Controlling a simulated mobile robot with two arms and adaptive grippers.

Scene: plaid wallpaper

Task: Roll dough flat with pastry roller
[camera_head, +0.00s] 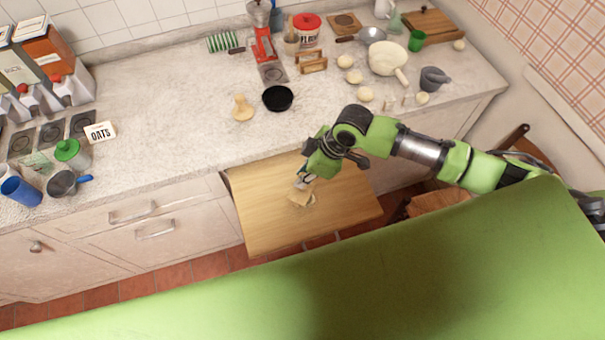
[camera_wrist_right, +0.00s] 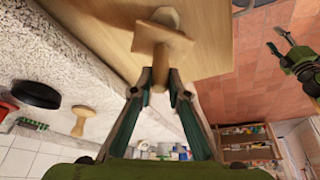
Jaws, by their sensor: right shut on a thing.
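My right gripper (camera_head: 304,181) is over the pull-out wooden board (camera_head: 262,222), its fingers shut on a pale wooden T-shaped tool, the pastry roller (camera_head: 301,199). In the right wrist view, the right gripper (camera_wrist_right: 166,88) has the roller's handle between its fingertips. The roller's crossbar (camera_wrist_right: 160,40) lies beyond the fingertips, over or on the board; I cannot tell if it touches. A rounded pale part shows past the crossbar.
On the counter above the board stand a pale wooden tool (camera_head: 242,108) and a black pan (camera_head: 278,98). Several pale round lumps (camera_head: 354,76) lie at the right near a cream pot (camera_head: 388,59). A red-lidded jar (camera_head: 306,27) stands at the back. Much of the board is clear.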

